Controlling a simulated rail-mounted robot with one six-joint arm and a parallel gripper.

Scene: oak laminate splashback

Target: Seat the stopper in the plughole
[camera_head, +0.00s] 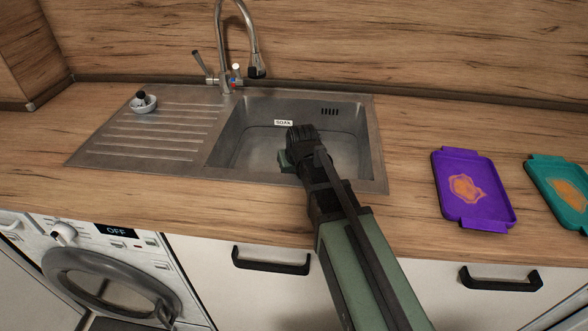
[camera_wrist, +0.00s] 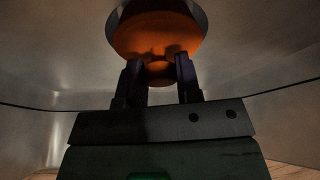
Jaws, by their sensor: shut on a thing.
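The stopper (camera_wrist: 157,34) is an orange disc with a small knob. In the wrist view my gripper (camera_wrist: 159,76) is shut on that knob, one dark finger on each side. A dark round edge with a grey rim, apparently the plughole (camera_wrist: 201,13), shows just around the disc's far side. The disc hides most of it, and I cannot tell whether the stopper touches it or is above it. In the head view my arm reaches down into the sink basin (camera_head: 250,135); the arm hides the fingertips, the stopper and the plughole.
The tap (camera_head: 222,45) stands behind the basin. A small white dish (camera_head: 144,107) with a black-topped thing sits on the ribbed drainboard (camera_head: 150,135). A purple tray (camera_head: 490,200) and a teal tray (camera_head: 545,180) lie on the worktop to the right. Basin walls surround my gripper.

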